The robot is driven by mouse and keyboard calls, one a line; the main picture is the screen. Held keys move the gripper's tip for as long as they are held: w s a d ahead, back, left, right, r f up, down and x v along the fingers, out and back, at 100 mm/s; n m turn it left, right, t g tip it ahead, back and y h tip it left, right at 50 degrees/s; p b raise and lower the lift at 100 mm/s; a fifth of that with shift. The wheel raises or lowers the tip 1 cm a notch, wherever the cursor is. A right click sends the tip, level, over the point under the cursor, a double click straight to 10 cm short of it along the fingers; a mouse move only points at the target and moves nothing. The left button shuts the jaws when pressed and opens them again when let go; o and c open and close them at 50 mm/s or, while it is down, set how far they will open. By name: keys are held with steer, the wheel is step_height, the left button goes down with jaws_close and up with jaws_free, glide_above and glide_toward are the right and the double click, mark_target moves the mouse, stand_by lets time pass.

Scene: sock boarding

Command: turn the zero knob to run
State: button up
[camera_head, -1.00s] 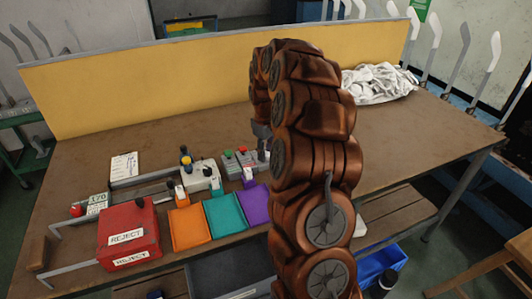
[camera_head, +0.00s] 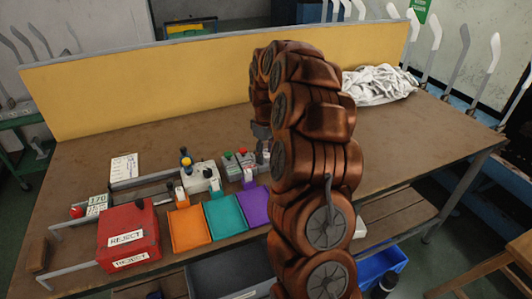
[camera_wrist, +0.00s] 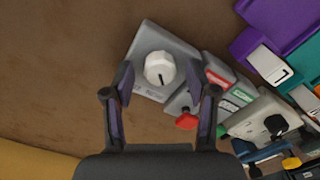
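A white round knob (camera_wrist: 159,69) with a dark pointer line sits on a grey box (camera_wrist: 150,40) in the wrist view. The pointer line runs toward the picture's bottom, to the side with small lettering that I cannot read. My gripper (camera_wrist: 160,80) is open, with one finger on each side of the knob in this view. A gap shows between each finger and the knob. In the head view my gripper (camera_head: 261,131) is above the bench behind the purple tray, and my arm hides most of the knob's box.
A red button (camera_wrist: 186,121) and a green button (camera_wrist: 221,131) stand close by the fingers. The bench (camera_head: 110,165) also carries orange (camera_head: 188,229), teal (camera_head: 226,217) and purple (camera_head: 254,205) trays, and a red reject box (camera_head: 128,235). White socks (camera_head: 378,85) lie at the back right.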

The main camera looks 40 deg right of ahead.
mark_target(266, 155)
steer(key=shift+r, duration=0.1)
step_height(266, 155, up, 12)
stand_by(0.7)
stand_by(0.4)
steer(key=s+a+r+p, duration=0.2)
steer(key=s+a, duration=0.4)
steer(key=a, duration=0.3)
steer(key=s+a+r+p, duration=0.1)
steer(key=s+a+r, duration=0.2)
steer(key=s+a, duration=0.5)
steer(key=s+a+f+m+g+p, duration=0.1)
steer(key=s+a, duration=0.3)
steer(key=s, duration=0.6)
steer(key=s+a+f+m+p, duration=0.2)
steer(key=s+a, duration=0.3)
steer(key=s, duration=0.6)
steer(key=shift+f+m+g+p, duration=0.2)
steer(key=shift+m+g+p, duration=0.2)
